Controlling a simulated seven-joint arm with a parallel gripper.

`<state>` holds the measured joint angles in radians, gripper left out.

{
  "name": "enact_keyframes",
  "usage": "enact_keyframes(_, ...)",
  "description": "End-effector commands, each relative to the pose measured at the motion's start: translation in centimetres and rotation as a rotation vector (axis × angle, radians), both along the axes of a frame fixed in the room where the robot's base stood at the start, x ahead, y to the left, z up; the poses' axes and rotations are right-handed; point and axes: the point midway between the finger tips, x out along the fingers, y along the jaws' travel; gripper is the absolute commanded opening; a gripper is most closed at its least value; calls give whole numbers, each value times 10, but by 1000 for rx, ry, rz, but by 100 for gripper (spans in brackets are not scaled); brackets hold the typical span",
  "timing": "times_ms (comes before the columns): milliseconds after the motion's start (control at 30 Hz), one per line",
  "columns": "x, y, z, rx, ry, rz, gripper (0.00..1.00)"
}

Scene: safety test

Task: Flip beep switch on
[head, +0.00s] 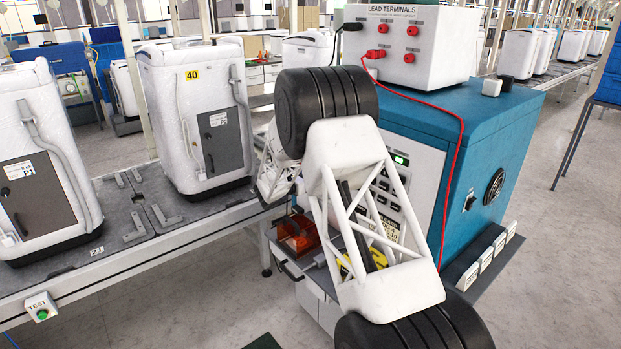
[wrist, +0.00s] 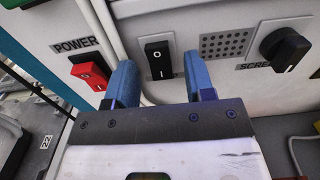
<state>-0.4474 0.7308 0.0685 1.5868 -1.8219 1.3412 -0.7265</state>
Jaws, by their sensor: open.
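In the wrist view, a black rocker switch (wrist: 159,60) with small white marks sits on the white panel beside a speaker grille (wrist: 226,46). No "beep" label is readable, but this switch lies between the grille and the red power switch (wrist: 90,72). My gripper (wrist: 159,58) has its two blue fingers apart, one to each side of the black switch, with nothing held between them. Whether the fingertips touch the panel I cannot tell. In the head view, my arm covers much of the tester's front panel, and the switch and fingertips are hidden.
A black rotary knob (wrist: 285,48) stands right of the grille. The blue tester (head: 500,130) carries a lead terminals box (head: 430,50) with a red cable (head: 462,150) hanging down. A conveyor (head: 160,238) with white appliances (head: 195,115) runs along the left.

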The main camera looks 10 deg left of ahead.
Motion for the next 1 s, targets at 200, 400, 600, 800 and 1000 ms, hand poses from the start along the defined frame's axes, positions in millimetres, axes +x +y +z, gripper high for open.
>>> enact_keyframes(200,0,0,0,0,0,0,49)
enact_keyframes(400,0,0,0,0,0,0,24)
enact_keyframes(600,0,0,0,0,0,0,0)
enact_keyframes(800,0,-1,-3,-36,-33,-1,0)
enact_keyframes(1000,0,-1,-3,-78,-77,-1,0)
